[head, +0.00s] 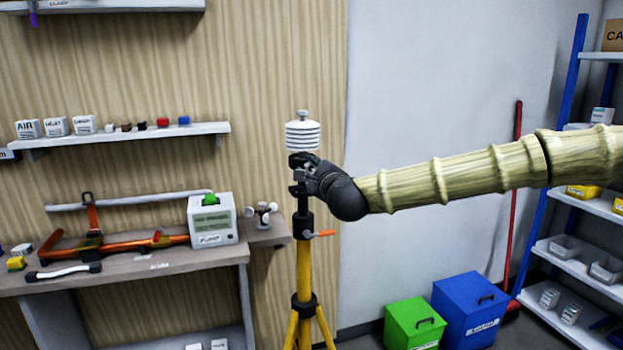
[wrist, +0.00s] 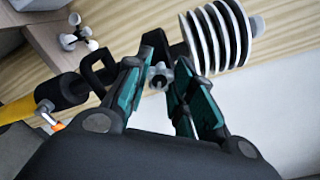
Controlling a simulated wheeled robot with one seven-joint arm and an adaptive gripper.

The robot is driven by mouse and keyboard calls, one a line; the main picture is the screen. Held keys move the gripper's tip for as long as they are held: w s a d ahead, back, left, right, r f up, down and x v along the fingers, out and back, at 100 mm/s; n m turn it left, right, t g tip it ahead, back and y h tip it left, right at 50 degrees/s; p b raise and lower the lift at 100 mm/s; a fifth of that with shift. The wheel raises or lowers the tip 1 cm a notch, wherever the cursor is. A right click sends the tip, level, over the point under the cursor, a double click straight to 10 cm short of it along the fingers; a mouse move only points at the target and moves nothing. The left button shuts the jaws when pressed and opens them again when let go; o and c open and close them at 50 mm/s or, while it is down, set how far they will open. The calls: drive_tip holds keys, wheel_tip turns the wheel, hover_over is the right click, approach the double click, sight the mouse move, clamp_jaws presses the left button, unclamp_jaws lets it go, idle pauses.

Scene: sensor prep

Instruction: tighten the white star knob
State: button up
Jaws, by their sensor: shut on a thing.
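The white star knob (wrist: 159,76) shows in the wrist view between my two teal-padded fingers, on the side of the black clamp (wrist: 108,70). My gripper (wrist: 158,72) is shut on it. In the head view my gripper (head: 307,174) is at the top of the tripod, just below the white louvred sensor shield (head: 302,135), and hides the knob there. The shield also shows at the upper right of the wrist view (wrist: 217,37). The yellow tripod (head: 304,270) stands upright, with an orange lever (head: 321,233) on its black collar.
A workbench (head: 180,254) to the left holds a white meter box (head: 212,219), a small cup anemometer (head: 262,213) and orange straps (head: 90,243). Green (head: 413,323) and blue (head: 470,308) bins stand on the floor at right, near a blue-posted rack (head: 566,130).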

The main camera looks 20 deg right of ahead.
drive_tip(key=shift+f+m, duration=0.15)
drive_tip(key=shift+m, duration=0.15)
drive_tip(key=o, duration=1.1)
drive_tip(key=shift+d, duration=0.1)
drive_tip(key=shift+c, duration=0.2)
drive_tip(key=s, duration=1.2)
drive_tip(key=shift+d+r, duration=0.3)
